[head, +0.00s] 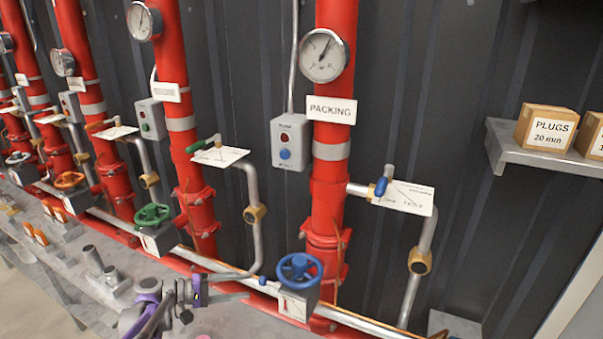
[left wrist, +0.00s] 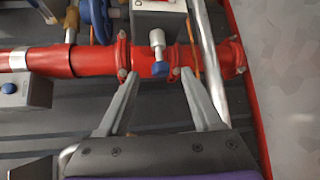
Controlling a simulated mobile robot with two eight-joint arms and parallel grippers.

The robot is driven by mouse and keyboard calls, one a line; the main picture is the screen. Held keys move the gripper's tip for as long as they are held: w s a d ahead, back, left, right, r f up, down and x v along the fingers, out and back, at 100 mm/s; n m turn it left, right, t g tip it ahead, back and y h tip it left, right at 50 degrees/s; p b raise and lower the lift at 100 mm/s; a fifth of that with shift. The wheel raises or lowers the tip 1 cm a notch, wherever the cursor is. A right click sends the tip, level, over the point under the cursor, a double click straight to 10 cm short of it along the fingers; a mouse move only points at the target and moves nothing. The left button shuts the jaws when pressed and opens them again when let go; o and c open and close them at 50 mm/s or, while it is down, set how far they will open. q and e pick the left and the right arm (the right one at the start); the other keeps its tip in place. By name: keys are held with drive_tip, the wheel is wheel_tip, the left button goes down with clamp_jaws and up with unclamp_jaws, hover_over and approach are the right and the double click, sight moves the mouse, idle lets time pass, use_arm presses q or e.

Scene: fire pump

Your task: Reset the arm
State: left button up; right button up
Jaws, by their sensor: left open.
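My left gripper (head: 250,286) reaches in from the lower left, its purple body low and its two grey fingers pointing right. It is open and empty. In the left wrist view the fingertips (left wrist: 160,80) are apart, and a small blue-tipped fitting (left wrist: 160,68) shows in the gap between them, in front of the red pipe (left wrist: 145,60). I cannot tell if they touch it. In the head view a small blue knob (head: 262,281) lies just past the fingertips, left of the blue handwheel (head: 299,268). My right gripper is not in view.
The red riser labelled PACKING (head: 332,110) carries a gauge (head: 323,55). A blue-handled lever valve (head: 381,186) with a white plate (head: 410,198) is at right. A control box (head: 291,143) is on the wall. A shelf (head: 520,150) with boxes stands far right. Similar risers run left.

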use_arm(q)
drive_tip(key=s+d+r+g+y+p, duration=0.2)
drive_tip(key=s+d+r+y, duration=0.15)
drive_tip(key=s+d, duration=0.25)
drive_tip(key=s+a+r+m+y+p, duration=0.1)
drive_tip(key=s+m+y+p, duration=0.5)
drive_tip(key=s, duration=1.9)
drive_tip(key=r+y+p, duration=0.1)
drive_tip(key=y, duration=0.4)
drive_tip(key=shift+s+a+t, duration=0.25)
drive_tip(key=shift+a+t, duration=0.1)
drive_tip(key=shift+t, duration=0.05)
